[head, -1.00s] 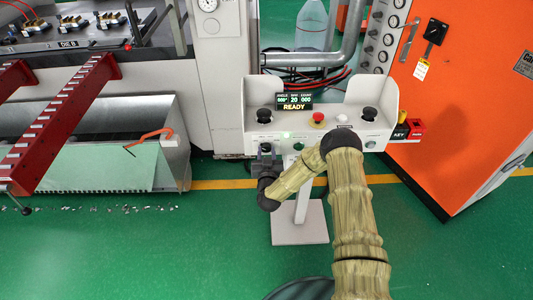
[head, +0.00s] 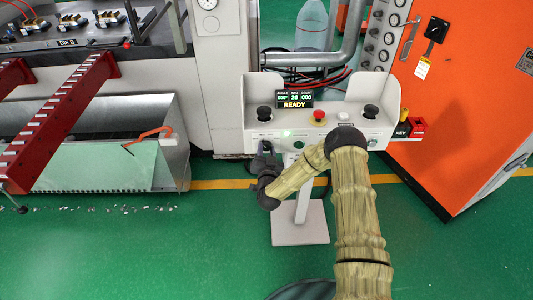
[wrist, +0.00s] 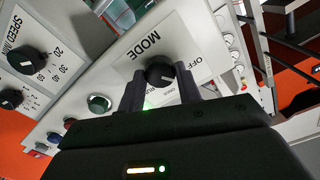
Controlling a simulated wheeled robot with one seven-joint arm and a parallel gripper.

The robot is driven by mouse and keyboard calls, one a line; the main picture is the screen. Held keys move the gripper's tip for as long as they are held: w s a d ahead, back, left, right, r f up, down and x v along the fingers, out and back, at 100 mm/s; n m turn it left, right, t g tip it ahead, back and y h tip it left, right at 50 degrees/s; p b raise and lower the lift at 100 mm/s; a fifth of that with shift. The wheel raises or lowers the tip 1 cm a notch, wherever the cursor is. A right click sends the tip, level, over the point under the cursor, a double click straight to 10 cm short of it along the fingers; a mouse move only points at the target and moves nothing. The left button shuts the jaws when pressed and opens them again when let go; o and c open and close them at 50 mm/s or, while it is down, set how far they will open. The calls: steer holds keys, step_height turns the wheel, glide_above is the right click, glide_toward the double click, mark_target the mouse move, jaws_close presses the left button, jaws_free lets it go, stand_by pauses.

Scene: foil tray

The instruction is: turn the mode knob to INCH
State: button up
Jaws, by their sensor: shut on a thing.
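The black mode knob (wrist: 160,72) sits on a white plate marked MODE (wrist: 145,48) in the wrist view. My gripper (wrist: 159,80) has one finger on each side of the knob and is shut on it. The white line on the knob slants toward the lower right in that view. OFF is readable on the plate to the right of the knob. Other lettering below is partly hidden by my gripper, and I cannot read INCH. In the head view my gripper (head: 266,150) is at the front left of the control stand (head: 335,132), where the knob is hidden.
The stand's display (head: 294,100) reads READY. A red emergency button (head: 318,117) and black palm buttons (head: 264,113) are on top. An orange cabinet (head: 455,120) stands to the right.

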steer(key=shift+f+m+b, duration=0.1)
steer(key=shift+m+b, duration=0.4)
steer(key=shift+m, duration=1)
steer(key=o, duration=1)
steer(key=shift+s, duration=0.15)
steer(key=s+b, duration=1.4)
steer(key=s, duration=0.3)
steer(key=shift+s, duration=0.1)
